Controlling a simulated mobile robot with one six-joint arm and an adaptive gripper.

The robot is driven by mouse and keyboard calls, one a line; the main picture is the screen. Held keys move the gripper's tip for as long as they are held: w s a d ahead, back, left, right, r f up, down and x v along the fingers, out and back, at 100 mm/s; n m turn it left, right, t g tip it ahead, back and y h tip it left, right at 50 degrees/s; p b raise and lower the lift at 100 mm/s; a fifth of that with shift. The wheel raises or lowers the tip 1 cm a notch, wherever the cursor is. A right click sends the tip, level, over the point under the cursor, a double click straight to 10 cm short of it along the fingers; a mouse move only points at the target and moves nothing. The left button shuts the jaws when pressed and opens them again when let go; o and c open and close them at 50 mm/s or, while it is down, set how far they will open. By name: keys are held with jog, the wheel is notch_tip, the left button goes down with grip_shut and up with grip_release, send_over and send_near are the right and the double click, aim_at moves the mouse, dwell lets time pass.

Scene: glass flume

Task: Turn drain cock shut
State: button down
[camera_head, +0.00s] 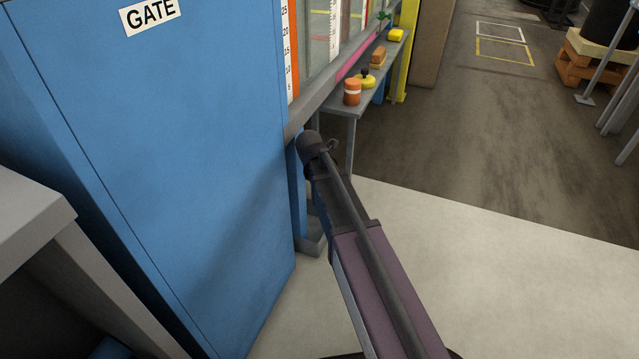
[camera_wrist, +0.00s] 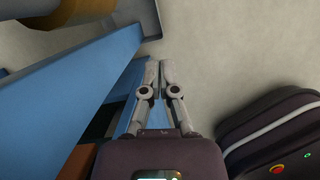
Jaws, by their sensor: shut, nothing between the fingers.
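My gripper (camera_wrist: 158,64) is in the wrist view, its two slim grey fingers together with nothing between them. The fingertips point beside a blue frame beam (camera_wrist: 85,80), above pale floor. I cannot make out a drain cock for certain in either view. A rounded tan and brown part (camera_wrist: 68,12) is cut off at the top left of the wrist view; I cannot tell what it is. In the head view my arm reaches to the blue cabinet's right edge, below the flume's grey rail (camera_head: 325,103), and my fingers are hidden there.
The blue cabinet (camera_head: 170,150) marked GATE fills the left. A grey bench (camera_head: 362,102) beside the flume holds an orange jar (camera_head: 352,92), a yellow item (camera_head: 368,81) and other small things. A small green part (camera_head: 383,16) is farther back.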

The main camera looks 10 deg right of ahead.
jog(key=w+d+f+b, duration=0.3)
jog(key=w+f+b, duration=0.1)
jog(key=shift+d+f, duration=0.25)
jog(key=shift+d, duration=0.05)
dwell(0.5)
jog(key=shift+w+f, duration=0.1)
jog(key=shift+w, duration=0.1)
